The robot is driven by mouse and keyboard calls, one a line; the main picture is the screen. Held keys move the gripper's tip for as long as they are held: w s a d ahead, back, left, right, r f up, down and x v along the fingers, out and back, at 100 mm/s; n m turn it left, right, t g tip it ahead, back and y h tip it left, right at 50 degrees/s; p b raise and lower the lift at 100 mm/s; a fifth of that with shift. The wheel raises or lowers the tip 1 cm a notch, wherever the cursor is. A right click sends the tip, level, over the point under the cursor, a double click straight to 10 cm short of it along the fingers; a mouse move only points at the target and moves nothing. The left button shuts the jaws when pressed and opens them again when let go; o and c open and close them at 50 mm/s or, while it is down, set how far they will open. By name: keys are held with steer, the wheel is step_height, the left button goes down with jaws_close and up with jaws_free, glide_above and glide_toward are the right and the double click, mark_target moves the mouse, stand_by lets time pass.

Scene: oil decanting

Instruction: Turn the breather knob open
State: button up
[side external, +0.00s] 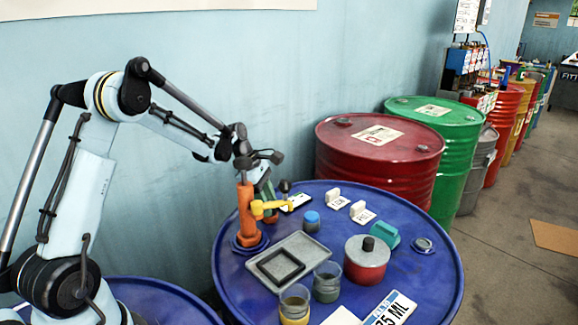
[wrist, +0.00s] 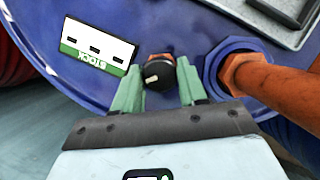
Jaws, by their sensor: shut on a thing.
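The breather knob (wrist: 158,74) is a round black knob with a white mark, on an orange base, set on the blue drum top (wrist: 150,25). The mark points roughly left in the wrist view. My gripper (wrist: 160,84) is shut on the knob, one green finger at each side. In the side view my gripper (side external: 265,190) is low over the drum's far edge, behind the orange standpipe (side external: 247,210). The knob cannot be made out there. The orange pipe also shows close on the right in the wrist view (wrist: 270,82).
A yellow tap (side external: 265,207) juts from the pipe. A STOCK card (wrist: 98,50) lies left of the knob. Other drums (side external: 370,160) stand behind.

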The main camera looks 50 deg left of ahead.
steer(key=m, duration=0.2)
steer(key=m+g+h, duration=0.1)
steer(key=m, duration=0.1)
steer(key=shift+w+m+g, duration=0.1)
steer(key=shift+m+g, duration=0.2)
steer(key=m, duration=0.2)
steer(key=m+g, duration=0.1)
steer(key=m, duration=0.1)
steer(key=shift+w+g, duration=0.1)
steer(key=shift+g, duration=0.2)
steer(key=shift+m, duration=0.3)
steer(key=o, duration=1.1)
steer(key=shift+c, duration=0.2)
steer(key=v, duration=1.2)
steer(key=shift+w+r, duration=0.1)
